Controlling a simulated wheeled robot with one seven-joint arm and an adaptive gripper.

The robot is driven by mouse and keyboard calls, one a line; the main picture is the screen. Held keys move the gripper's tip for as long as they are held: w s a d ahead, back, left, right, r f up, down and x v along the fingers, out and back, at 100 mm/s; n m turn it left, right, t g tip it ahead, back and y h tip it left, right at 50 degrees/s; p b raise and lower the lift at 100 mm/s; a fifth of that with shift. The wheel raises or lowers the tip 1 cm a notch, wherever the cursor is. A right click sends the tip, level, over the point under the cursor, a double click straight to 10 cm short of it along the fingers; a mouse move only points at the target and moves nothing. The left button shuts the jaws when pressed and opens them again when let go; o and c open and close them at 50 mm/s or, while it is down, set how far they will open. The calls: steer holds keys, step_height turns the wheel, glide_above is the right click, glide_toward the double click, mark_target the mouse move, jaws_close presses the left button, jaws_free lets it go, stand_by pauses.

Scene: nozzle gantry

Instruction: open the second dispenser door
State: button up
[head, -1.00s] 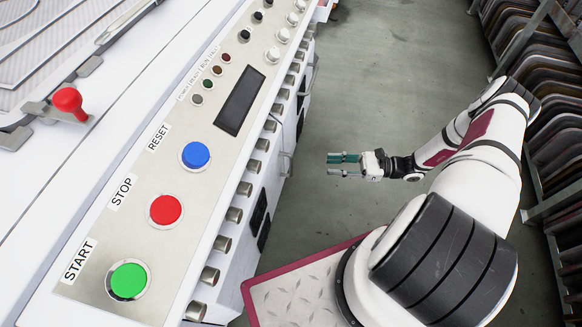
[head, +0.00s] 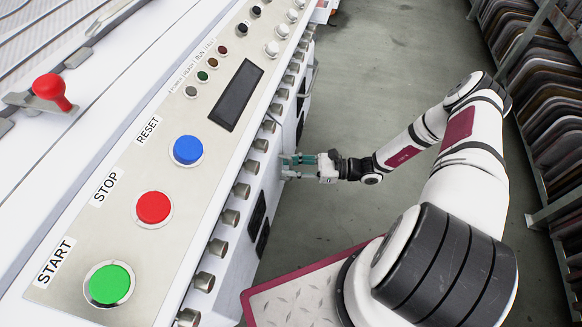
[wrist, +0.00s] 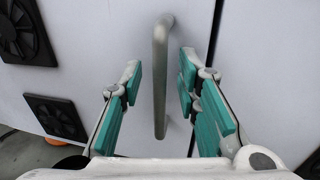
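In the wrist view a grey bar handle (wrist: 160,75) stands upright on a pale door panel (wrist: 90,25). My gripper (wrist: 158,85) is open, with its teal finger pads on the left and right of the handle. There is a gap on both sides, and the pads do not appear to touch it. A dark seam runs down the panel front to the right of the handle. In the head view my gripper (head: 288,166) is at the side of the white machine, below the control panel. The handle there is largely hidden by my fingers.
The control panel (head: 160,240) with green, red and blue buttons lies above on the left. Knobs (head: 242,190) stick out along the machine's edge. Dark vents (wrist: 57,116) are left of the handle. A rack of dark panels (head: 550,110) stands at the right. Floor between is clear.

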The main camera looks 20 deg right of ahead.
steer(key=shift+a, duration=0.1)
jaws_close()
